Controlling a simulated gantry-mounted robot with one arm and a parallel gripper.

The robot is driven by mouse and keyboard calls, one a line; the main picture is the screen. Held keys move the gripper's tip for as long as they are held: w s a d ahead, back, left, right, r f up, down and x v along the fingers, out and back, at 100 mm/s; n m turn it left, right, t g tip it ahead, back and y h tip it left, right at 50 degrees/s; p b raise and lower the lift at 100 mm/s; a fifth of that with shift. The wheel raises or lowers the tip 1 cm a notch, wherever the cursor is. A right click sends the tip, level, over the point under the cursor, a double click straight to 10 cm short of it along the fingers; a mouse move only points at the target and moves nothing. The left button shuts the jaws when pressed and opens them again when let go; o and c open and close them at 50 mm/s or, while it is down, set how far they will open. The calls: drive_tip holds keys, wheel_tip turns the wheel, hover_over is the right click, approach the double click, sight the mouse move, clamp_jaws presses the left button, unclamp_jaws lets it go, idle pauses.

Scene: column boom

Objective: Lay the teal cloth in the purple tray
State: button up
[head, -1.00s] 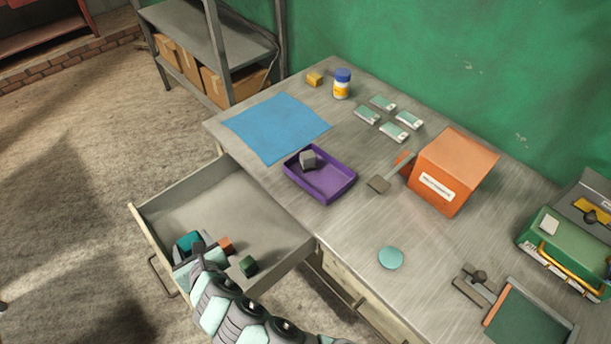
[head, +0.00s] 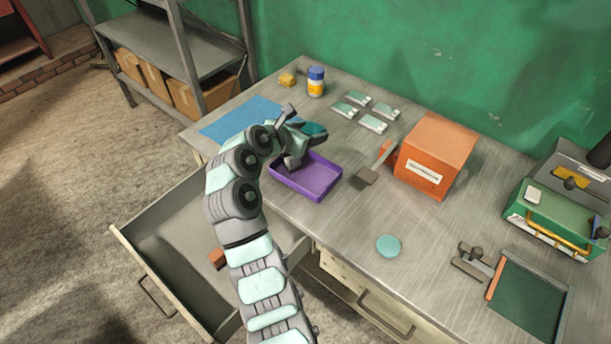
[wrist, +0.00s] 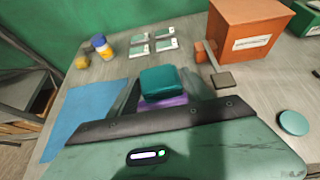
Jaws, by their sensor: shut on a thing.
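The teal cloth (head: 315,129) is a small folded bundle, and it shows larger in the wrist view (wrist: 170,82). My gripper (head: 299,134) is shut on it and holds it above the back part of the purple tray (head: 322,180). A strip of the tray shows below the cloth in the wrist view (wrist: 168,102). The tray lies on the metal workbench, its front right part bare. My gripper and arm hide its back left part, where I cannot clearly make out the grey cube.
A blue mat (head: 238,119) lies left of the tray. Behind are a pill bottle (head: 316,82) and several small cards. The open drawer (head: 165,225) juts out in front.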

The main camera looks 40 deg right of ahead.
sight(313, 183)
drive_tip(key=shift+s+d+r+m+g, duration=0.3)
drive_tip(key=shift+d+r+m+g, duration=0.15)
drive_tip(key=shift+r, duration=0.25)
wheel_tip(313, 183, down, 20)
drive_tip(key=b, duration=0.4)
drive_tip(key=shift+s+r+b, duration=0.1)
drive_tip(key=shift+b, duration=0.25)
drive_tip(key=shift+r, duration=0.1)
drive_tip(key=o, duration=1.1)
drive_tip(key=shift+f, duration=0.2)
drive_tip(key=shift+r, duration=0.1)
drive_tip(key=p+v, duration=0.2)
drive_tip(key=v, duration=1)
drive_tip(key=shift+a+p, duration=0.1)
drive_tip(key=shift+p, duration=0.3)
